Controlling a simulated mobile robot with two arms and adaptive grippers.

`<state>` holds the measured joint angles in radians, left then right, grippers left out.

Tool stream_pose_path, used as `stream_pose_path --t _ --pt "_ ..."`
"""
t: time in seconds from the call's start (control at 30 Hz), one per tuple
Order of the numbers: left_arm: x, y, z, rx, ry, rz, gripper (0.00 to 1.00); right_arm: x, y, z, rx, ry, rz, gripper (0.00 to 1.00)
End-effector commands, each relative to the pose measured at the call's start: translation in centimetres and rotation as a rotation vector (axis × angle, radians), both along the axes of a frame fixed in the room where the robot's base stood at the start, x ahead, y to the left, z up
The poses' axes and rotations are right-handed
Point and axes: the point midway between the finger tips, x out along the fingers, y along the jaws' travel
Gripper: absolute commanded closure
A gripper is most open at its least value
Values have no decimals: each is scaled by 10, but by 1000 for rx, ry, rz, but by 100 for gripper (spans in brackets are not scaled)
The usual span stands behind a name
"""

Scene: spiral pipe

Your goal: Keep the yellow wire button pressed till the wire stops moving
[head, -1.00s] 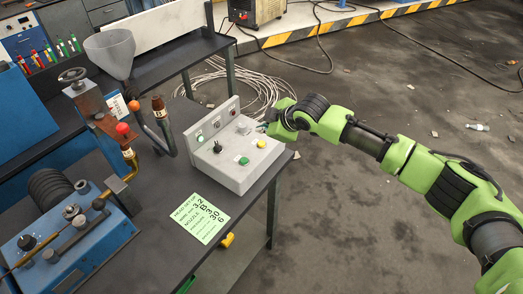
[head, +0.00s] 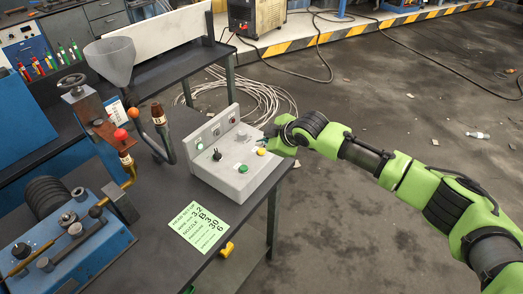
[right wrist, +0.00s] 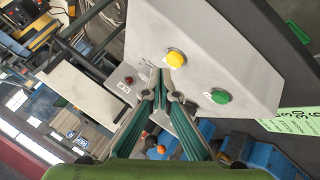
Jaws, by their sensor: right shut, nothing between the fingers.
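The grey control box (head: 225,182) stands on the dark workbench. Its yellow button (head: 262,152) is at the right end of the sloped top, with a green button (head: 244,166) nearer its front. My right gripper (head: 269,138) is shut and empty, just behind the yellow button. In the right wrist view the closed fingertips (right wrist: 163,74) appear beside the yellow button (right wrist: 175,58); contact cannot be made out. The green button (right wrist: 221,96) is a little farther off. My left gripper is not in view.
The black knob (head: 217,155) is left of the buttons. A blue machine (head: 75,250) with a coil-like drum stands at the left. A light green note (head: 199,225) lies on the bench. Coiled pale cable (head: 262,98) lies on the floor behind. Open floor is at the right.

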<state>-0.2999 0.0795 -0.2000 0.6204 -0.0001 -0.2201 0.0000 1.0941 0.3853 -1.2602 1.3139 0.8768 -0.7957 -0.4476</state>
Motion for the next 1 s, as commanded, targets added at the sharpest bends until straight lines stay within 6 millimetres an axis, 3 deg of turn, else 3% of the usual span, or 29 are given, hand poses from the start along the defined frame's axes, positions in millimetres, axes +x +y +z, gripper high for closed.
stream_pose_path --t 1.0 --pt "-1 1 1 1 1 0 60 0 0 -8 1 0 -1 100"
